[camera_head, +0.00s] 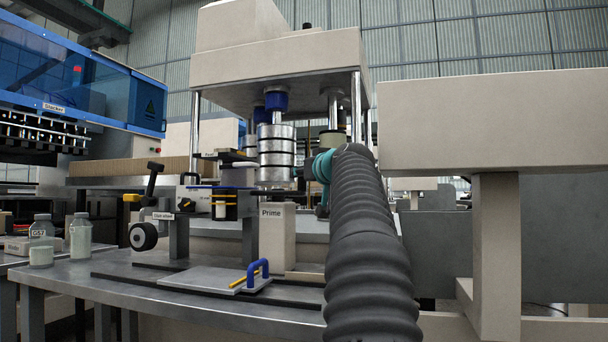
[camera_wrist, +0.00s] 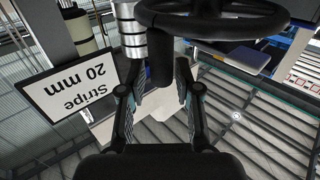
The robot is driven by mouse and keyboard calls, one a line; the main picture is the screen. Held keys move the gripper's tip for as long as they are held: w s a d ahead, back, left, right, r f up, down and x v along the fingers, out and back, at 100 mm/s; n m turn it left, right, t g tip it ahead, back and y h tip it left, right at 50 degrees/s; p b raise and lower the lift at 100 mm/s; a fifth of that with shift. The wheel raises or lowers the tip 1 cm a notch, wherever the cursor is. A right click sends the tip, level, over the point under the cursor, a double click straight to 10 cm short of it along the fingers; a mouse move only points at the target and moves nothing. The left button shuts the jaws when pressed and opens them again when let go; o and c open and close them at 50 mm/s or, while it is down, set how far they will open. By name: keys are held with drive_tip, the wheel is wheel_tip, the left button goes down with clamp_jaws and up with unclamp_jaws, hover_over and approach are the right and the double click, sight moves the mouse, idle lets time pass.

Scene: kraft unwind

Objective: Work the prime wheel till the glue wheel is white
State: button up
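In the wrist view a black handwheel (camera_wrist: 215,18) with a dark upright grip (camera_wrist: 160,62) shows at the top. My gripper (camera_wrist: 159,75) has its two fingers apart, one on each side of that grip, with gaps that look open. Whether a finger touches it I cannot tell.
A "Stripe 20 mm" sign (camera_wrist: 72,80) stands close to the left finger in the wrist view. A plate with a blue handle (camera_head: 257,272) lies on the bench (camera_head: 140,290). Jars (camera_head: 80,235) stand at the left. A large beige beam (camera_head: 490,120) is at the right.

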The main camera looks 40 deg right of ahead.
drive_tip(key=v, duration=1.1)
drive_tip(key=shift+s, duration=0.2)
